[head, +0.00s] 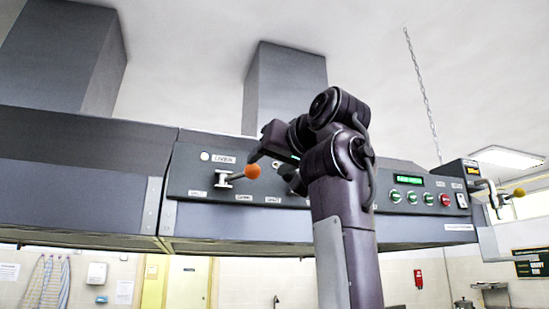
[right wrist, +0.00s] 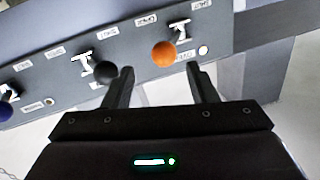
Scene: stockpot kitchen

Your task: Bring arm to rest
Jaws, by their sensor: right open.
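My right arm rises through the middle of the head view, its elbow and wrist raised in front of a grey control panel (head: 300,215). My right gripper (head: 262,150) points left toward the panel, near a lever with an orange ball knob (head: 252,171). In the right wrist view the gripper (right wrist: 161,75) is open, with nothing between its fingers. The orange knob (right wrist: 164,54) shows beyond the gap, apart from the fingers. A black knob (right wrist: 105,72) is close beside the left finger; I cannot tell whether they touch. My left gripper is out of view.
The panel carries green and red buttons (head: 421,198) and a lit green display (head: 409,180). A lever with a yellow knob (head: 518,193) sticks out at the far right. A dark blue knob (right wrist: 8,93) shows in the right wrist view. A chain (head: 422,90) hangs at the right.

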